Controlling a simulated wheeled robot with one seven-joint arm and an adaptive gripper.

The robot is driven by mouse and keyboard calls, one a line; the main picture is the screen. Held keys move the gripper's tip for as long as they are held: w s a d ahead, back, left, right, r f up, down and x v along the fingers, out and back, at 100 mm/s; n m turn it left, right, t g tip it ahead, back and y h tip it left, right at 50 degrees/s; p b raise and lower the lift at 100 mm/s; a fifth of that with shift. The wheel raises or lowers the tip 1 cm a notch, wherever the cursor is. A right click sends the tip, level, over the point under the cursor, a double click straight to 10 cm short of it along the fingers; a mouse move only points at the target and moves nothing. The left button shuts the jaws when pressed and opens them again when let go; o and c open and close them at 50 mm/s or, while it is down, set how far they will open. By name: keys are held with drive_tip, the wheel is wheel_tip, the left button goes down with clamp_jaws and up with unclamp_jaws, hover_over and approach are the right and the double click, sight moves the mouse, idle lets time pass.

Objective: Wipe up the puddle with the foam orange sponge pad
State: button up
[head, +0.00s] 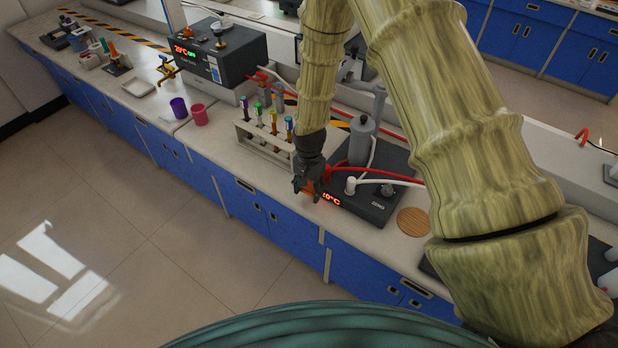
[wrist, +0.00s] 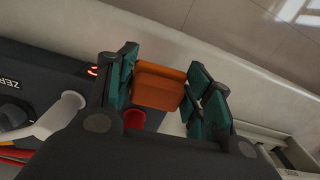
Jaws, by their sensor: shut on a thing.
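My gripper (head: 309,188) is over the front part of the lab bench, beside the dark hotplate unit. In the wrist view its dark green fingers (wrist: 160,85) are closed on the orange sponge pad (wrist: 160,85), a block-like piece held between them. In the head view only a small orange bit of the sponge (head: 307,187) shows, mostly hidden by the gripper. I cannot tell whether the sponge touches the bench. No puddle can be made out in either view.
The dark hotplate unit (head: 376,205) with red and white tubes stands right beside my gripper. A test tube rack (head: 262,143) is behind to the left. A pink cup (head: 199,115) and a purple cup (head: 178,107) stand further left. A round wooden disc (head: 412,222) lies right.

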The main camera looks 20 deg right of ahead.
drive_tip(key=shift+w+r+p, duration=0.2)
drive_tip(key=shift+r+p, duration=0.25)
drive_tip(key=shift+r, duration=0.4)
drive_tip(key=shift+s+r+p, duration=0.2)
drive_tip(key=shift+r+p, duration=0.2)
drive_tip(key=shift+r, duration=0.45)
drive_tip(key=shift+w, duration=0.1)
drive_tip(key=shift+f, duration=0.1)
